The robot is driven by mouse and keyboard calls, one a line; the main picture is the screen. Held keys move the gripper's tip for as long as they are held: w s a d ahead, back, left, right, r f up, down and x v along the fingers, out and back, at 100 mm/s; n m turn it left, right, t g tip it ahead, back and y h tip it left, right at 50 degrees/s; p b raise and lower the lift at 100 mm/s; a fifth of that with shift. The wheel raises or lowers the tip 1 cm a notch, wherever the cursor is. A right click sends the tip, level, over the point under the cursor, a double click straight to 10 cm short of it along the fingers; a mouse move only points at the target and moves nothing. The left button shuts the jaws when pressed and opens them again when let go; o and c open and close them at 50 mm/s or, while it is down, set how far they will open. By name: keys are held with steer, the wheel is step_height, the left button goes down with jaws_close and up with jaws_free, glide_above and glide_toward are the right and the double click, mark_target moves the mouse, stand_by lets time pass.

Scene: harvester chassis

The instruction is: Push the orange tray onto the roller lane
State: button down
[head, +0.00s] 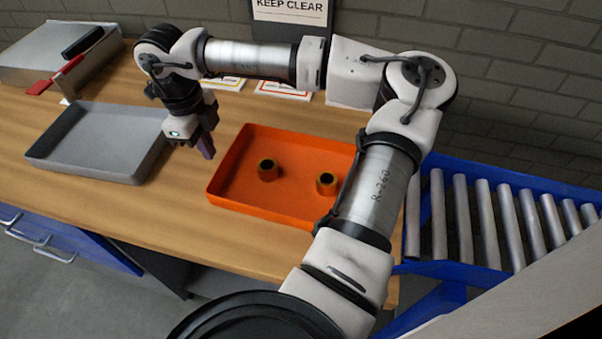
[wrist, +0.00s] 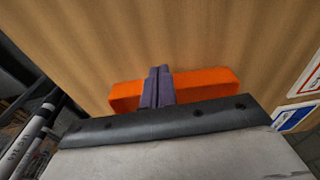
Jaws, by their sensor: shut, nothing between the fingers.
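The orange tray (head: 238,187) lies on the wooden bench, with two short brass-coloured cylinders (head: 267,170) in it. Part of its right side is hidden behind my arm. The roller lane (head: 480,215), with grey rollers in a blue frame, is to the right of the bench. My gripper (head: 206,148) is shut and empty, pointing down just left of the tray, between it and the grey tray. In the wrist view the shut fingers (wrist: 157,87) stand in front of the tray's orange wall (wrist: 205,82). Whether they touch it I cannot tell.
An empty grey tray (head: 95,140) lies left of my gripper. A grey machine with a red handle (head: 68,68) stands at the back left. Cards (head: 283,88) lie behind the orange tray, near the brick wall. Bare bench lies in front of both trays.

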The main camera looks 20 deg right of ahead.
mark_target(334, 179)
steer(key=shift+s+d+f+b, duration=0.25)
steer(key=shift+s+d+b, duration=1.05)
steer(key=shift+s+d, duration=2.2)
steer(key=shift+s+d+f+b, duration=0.2)
steer(key=shift+s+d+b, duration=1.65)
steer(key=shift+d, duration=2.75)
steer(key=shift+s+d+f+b, duration=0.25)
steer(key=shift+s+d+b, duration=0.5)
steer(key=shift+s+d, duration=3)
steer(key=shift+w+d, duration=0.3)
steer(key=shift+w+a+b, duration=0.3)
steer(key=shift+w+a, duration=0.4)
steer(key=shift+a, duration=0.25)
steer(key=shift+w+a+b, duration=0.25)
steer(key=shift+w+a, duration=0.4)
steer(key=shift+a, duration=0.25)
steer(key=shift+r, duration=0.15)
step_height(334, 179, up, 14)
steer(key=p, duration=0.8)
steer(key=shift+w+a+p, duration=0.1)
steer(key=shift+p, duration=0.3)
